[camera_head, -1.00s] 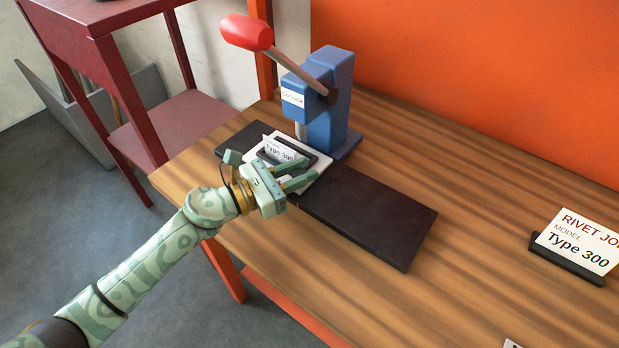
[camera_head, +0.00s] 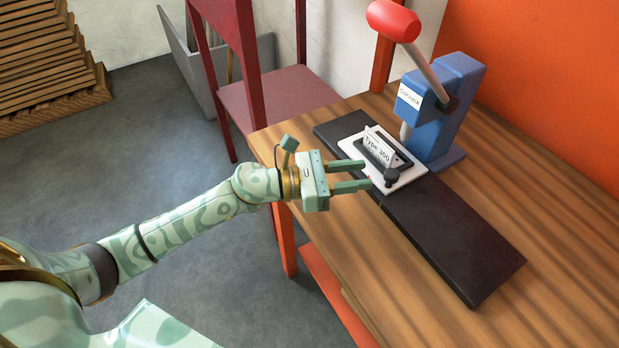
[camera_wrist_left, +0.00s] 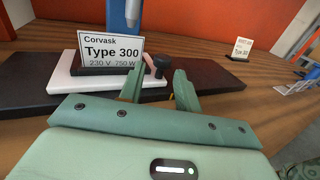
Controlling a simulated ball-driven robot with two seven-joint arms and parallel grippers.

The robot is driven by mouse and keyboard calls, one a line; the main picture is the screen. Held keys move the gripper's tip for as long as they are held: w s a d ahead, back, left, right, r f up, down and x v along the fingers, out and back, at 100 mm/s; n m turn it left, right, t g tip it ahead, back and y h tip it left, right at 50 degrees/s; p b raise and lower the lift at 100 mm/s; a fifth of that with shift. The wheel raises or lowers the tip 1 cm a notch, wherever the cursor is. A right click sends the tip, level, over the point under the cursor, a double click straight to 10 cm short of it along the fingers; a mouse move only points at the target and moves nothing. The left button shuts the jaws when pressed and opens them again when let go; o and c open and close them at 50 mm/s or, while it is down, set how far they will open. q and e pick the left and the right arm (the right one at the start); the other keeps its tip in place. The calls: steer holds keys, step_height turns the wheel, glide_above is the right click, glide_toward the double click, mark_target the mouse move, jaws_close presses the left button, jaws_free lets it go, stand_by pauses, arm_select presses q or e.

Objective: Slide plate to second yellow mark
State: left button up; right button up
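The white plate (camera_head: 408,176) lies on the long dark strip (camera_head: 455,238), below the blue press. It carries a black frame, an upright "Type 300" card (camera_head: 377,144) and a black knob (camera_head: 391,177). My left gripper (camera_head: 368,174) is open at the plate's near edge, its fingers pointing at the plate. In the left wrist view, the knob (camera_wrist_left: 162,66) shows beyond and between the fingertips (camera_wrist_left: 158,72), with nothing clasped. My right gripper is out of view.
The blue press (camera_head: 440,110) with a red-knobbed lever (camera_head: 393,20) stands behind the plate. The strip is bare to the right of the plate. Another card (camera_wrist_left: 242,48) stands farther right on the bench.

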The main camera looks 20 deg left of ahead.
arm_select(q)
steer(key=v, duration=0.9)
steer(key=shift+s+b, duration=0.1)
steer(key=shift+b, duration=0.2)
